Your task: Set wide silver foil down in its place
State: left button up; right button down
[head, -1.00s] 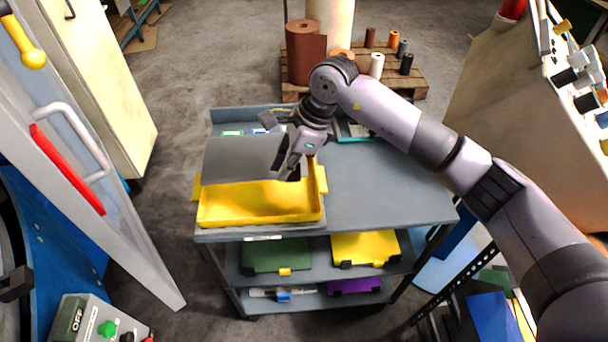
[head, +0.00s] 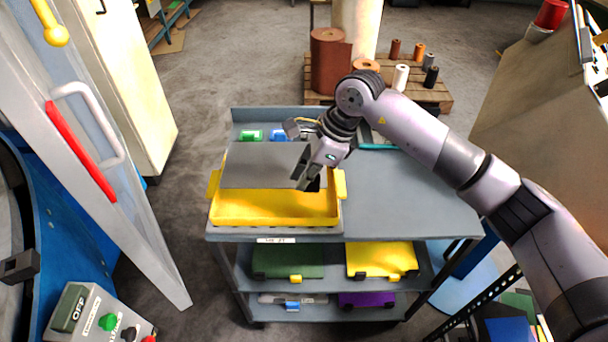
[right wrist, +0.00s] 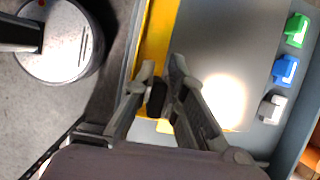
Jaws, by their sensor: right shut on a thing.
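The wide silver foil is a flat grey sheet (head: 262,166) over the back part of a yellow tray (head: 275,222) on the cart in the head view. In the right wrist view the fingers (right wrist: 163,85) meet near the tray's yellow edge (right wrist: 157,40), and the sheet (right wrist: 225,55) carries a bright glare spot. I cannot tell whether the sheet touches the tray floor. My left gripper is not in view.
Green (head: 285,260) and yellow (head: 380,260) cases fill the shelf below.

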jog(key=shift+f+b, duration=3.4)
jog(key=shift+f, duration=0.4)
jog(key=shift+f+b, duration=0.55)
jog(key=c, duration=1.6)
grip_release()
jog(key=shift+o, duration=0.2)
jog(key=v, duration=1.2)
